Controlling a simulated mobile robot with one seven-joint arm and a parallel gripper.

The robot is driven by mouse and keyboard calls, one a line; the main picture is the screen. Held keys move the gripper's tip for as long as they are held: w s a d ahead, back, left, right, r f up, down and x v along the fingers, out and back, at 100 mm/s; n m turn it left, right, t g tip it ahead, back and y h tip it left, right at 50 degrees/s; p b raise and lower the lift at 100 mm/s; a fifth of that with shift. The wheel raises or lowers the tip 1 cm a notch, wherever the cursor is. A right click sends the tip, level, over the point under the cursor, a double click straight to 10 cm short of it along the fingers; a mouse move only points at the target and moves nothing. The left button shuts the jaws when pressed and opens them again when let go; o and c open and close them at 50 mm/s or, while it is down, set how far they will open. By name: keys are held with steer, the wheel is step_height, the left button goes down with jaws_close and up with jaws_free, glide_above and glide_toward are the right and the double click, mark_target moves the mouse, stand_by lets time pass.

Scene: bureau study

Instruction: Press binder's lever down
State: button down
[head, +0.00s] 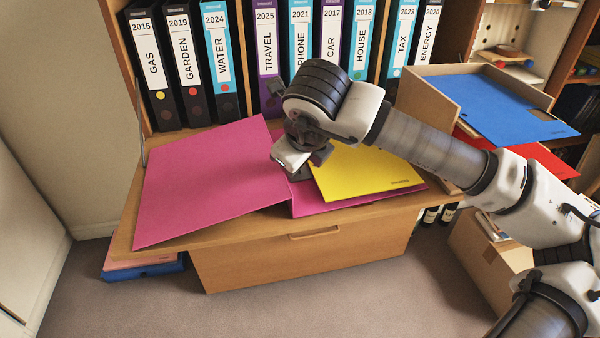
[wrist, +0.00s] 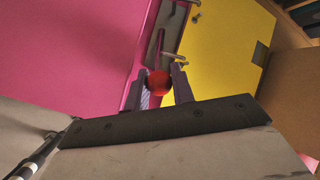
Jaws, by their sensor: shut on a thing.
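The pink binder (head: 200,180) lies open on the wooden desk surface, its cover to the left. A yellow sheet or folder (head: 362,172) lies on its right side. My gripper (head: 298,172) is low over the middle of the binder, and its head hides the mechanism in the head view. In the wrist view, a metal strip (wrist: 172,30) runs between the pink cover and the yellow sheet. The binder's lever has a red ball end (wrist: 158,83), held between the two dark fingers of my gripper (wrist: 160,78).
A row of labelled upright binders (head: 270,60) stands behind the desk surface (head: 225,233). A wooden tray with a blue folder (head: 490,103) is at the right, with a red folder under it. A cardboard box (head: 490,260) stands on the floor. Floor in front is clear.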

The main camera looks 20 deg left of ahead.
steer(key=b, duration=0.1)
steer(key=f+t+b, duration=0.1)
steer(key=b, duration=0.1)
steer(key=shift+s+d+f+y, duration=0.15)
steer(key=shift+s+d+y, duration=0.05)
steer(key=shift+y, duration=0.2)
steer(key=shift+s+b, duration=0.1)
steer(key=shift+b, duration=0.5)
steer(key=c, duration=1.2)
jaws_free()
steer(key=shift+c, duration=0.2)
steer(key=shift+r+p, duration=0.2)
steer(key=shift+p, duration=0.1)
